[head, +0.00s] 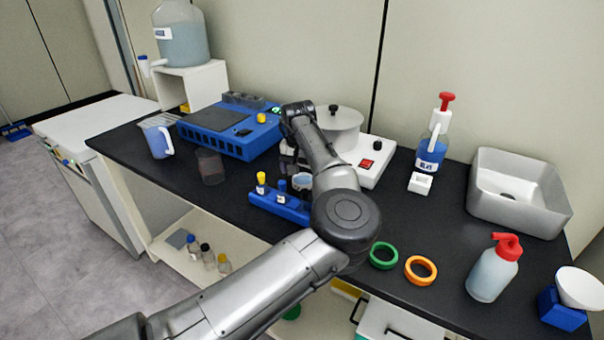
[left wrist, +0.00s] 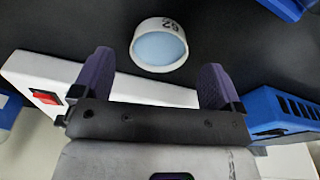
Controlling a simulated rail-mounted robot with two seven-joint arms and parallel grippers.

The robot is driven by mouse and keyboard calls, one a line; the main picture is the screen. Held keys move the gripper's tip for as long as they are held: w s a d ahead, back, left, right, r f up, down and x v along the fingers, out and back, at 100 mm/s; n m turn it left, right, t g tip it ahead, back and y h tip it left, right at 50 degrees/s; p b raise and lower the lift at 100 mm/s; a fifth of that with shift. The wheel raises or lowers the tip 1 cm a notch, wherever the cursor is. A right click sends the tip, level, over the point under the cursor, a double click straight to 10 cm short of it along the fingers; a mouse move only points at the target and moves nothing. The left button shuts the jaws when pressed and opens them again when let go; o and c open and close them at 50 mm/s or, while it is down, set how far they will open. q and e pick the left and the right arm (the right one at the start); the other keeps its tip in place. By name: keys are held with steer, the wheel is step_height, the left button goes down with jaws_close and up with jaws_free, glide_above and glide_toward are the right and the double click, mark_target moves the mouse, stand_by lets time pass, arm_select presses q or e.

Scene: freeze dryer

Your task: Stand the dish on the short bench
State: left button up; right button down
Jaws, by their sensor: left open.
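The dish (left wrist: 160,46) is a small round white cup with pale blue contents and a dark number on its side. It stands upright on the black worktop, and in the head view it shows partly behind my arm (head: 303,181). My left gripper (left wrist: 158,60) is open, with its two purple fingers apart on either side of the dish's near part; I see no clear contact. In the head view my left arm hides most of the gripper. My right gripper is not in view. I cannot tell which surface is the short bench.
A blue tube rack (head: 279,206) stands close to the dish. A white hotplate (head: 376,160) with a pot and a blue machine (head: 222,137) stand behind. Green (head: 383,256) and orange (head: 421,269) rings lie at right. A low white unit (head: 95,116) stands at the left.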

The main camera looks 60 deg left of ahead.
mark_target(301, 182)
arm_select(q)
step_height(301, 182, up, 8)
steer(key=p, duration=0.3)
steer(key=shift+s+d+f, duration=0.25)
steer(key=shift+s, duration=0.05)
steer(key=shift+o, duration=0.4)
steer(key=shift+s+r+p, duration=0.1)
steer(key=shift+r+p, duration=0.45)
steer(key=shift+r, duration=0.2)
